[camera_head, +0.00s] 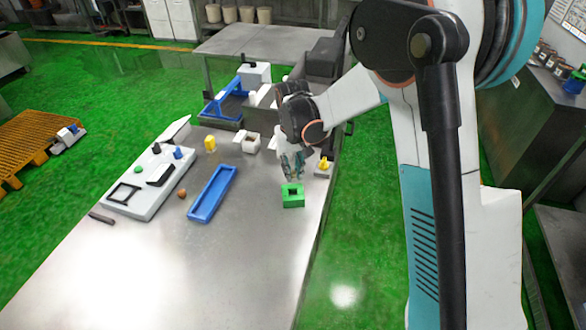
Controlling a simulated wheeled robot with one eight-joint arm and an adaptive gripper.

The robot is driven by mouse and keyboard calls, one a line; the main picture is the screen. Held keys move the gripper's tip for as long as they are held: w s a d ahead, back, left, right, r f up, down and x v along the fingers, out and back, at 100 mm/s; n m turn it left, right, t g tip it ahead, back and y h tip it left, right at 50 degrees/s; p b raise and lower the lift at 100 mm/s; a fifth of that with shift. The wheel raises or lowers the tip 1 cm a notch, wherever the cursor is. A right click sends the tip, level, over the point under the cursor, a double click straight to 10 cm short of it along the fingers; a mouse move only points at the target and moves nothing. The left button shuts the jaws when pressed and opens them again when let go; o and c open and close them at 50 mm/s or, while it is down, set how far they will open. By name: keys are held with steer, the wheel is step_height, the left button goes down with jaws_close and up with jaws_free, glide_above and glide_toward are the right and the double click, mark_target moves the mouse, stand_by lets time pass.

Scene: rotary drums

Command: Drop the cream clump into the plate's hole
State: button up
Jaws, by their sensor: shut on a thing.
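My gripper (292,178) points down just above a green block (293,202) with a dark square opening in its top. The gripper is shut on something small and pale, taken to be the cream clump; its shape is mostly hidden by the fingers. I see no other cream clump on the table. The green block is the nearest thing with a hole under the gripper; whether it is the plate is not clear. A gap between the fingertips and the block cannot be judged well.
A blue tray (203,214) lies left of the green block. A white board (143,209) with small parts stands further left, near a brown ball (182,193). A yellow knob on a base (323,167) is at the right edge. The metal table's (215,270) near part is clear.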

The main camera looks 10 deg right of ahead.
steer(key=shift+w+a+f+b, duration=0.1)
steer(key=shift+w+f+b, duration=0.1)
steer(key=shift+f, duration=0.25)
steer(key=shift+w+f+b, duration=0.15)
steer(key=shift+f+b, duration=0.05)
steer(key=shift+f, duration=0.2)
steer(key=shift+s+f+b, duration=0.15)
steer(key=shift+f+b, duration=0.2)
steer(key=shift+f, duration=0.15)
steer(key=shift+f+b, duration=1.25)
steer(key=shift+f, duration=0.75)
steer(key=o, duration=0.8)
steer(key=shift+c, duration=0.2)
steer(key=shift+r, duration=0.1)
